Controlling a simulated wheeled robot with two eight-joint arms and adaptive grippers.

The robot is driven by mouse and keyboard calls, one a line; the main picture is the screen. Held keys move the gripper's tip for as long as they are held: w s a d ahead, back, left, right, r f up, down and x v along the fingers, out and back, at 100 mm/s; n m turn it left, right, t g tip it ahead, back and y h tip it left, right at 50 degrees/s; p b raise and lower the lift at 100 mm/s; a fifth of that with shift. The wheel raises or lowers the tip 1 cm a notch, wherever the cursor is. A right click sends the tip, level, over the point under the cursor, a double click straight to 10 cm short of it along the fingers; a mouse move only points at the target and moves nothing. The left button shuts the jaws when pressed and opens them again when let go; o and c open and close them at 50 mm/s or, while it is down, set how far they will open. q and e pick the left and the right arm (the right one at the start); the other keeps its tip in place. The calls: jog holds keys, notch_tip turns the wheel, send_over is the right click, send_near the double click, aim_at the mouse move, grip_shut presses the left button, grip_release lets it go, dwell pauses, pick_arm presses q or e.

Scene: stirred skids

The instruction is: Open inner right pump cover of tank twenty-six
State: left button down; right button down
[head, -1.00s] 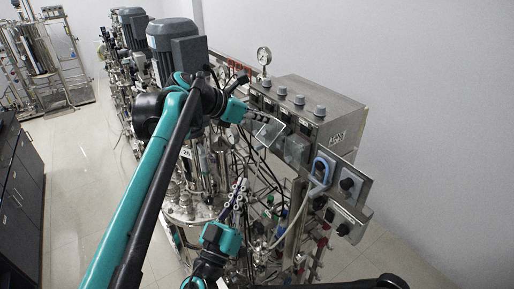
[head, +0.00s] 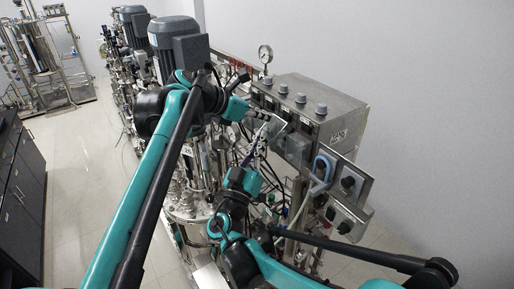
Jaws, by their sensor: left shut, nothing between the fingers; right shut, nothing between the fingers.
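The steel control box (head: 335,110) of the tank stands right of centre, with knobs on top and a small label on its side. Clear pump covers sit on its front: one (head: 276,128) at the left gripper's tip and another (head: 298,148) to its right. The first looks tilted out from the box; its exact angle is unclear. My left gripper (head: 258,115) is shut at this cover's upper left edge; contact cannot be told. My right gripper (head: 260,138) is shut and points up, just left of and below the same cover. The tank (head: 190,204) is partly hidden behind my arms.
Hoses and cables hang below the box. Two pump units (head: 352,182) with a blue-grey hose (head: 322,170) stick out at the right. A grey motor (head: 175,45) and gauge (head: 265,53) rise behind. Dark cabinets (head: 22,185) stand left; the floor between is clear.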

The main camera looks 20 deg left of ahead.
jog(key=shift+w, duration=0.1)
pick_arm(q)
jog(key=shift+s, duration=0.25)
jog(key=shift+w, duration=0.15)
pick_arm(e)
jog(key=shift+w+r+m+g, duration=0.2)
jog(key=shift+r+m+g, duration=0.1)
jog(key=shift+r, duration=0.15)
pick_arm(q)
jog(key=c, duration=1.4)
grip_release()
